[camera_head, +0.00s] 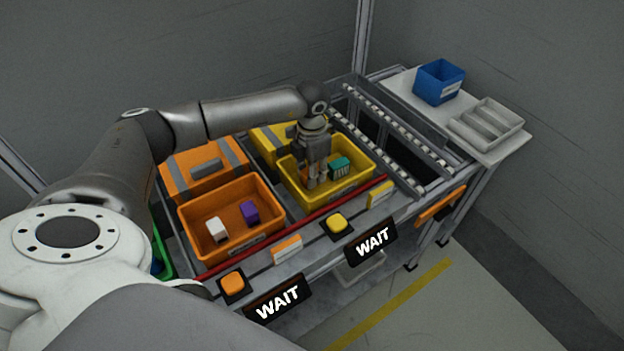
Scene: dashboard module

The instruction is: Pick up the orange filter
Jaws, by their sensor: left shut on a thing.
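My left gripper (317,182) points down into the yellow bin (354,185). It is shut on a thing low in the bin. A small patch of orange, the orange filter (304,173), shows beside its fingers; the fingers hide most of it. A teal ribbed block (340,166) lies in the same bin, just right of the gripper. I cannot tell whether the filter touches the bin floor. My right gripper is not in view.
An orange bin (230,241) to the left holds a white block (216,230) and a purple block (249,213). A red bar (300,230) runs along the bins' front. Roller rails (400,130) lie right; a blue box (438,82) and grey tray (487,123) stand beyond.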

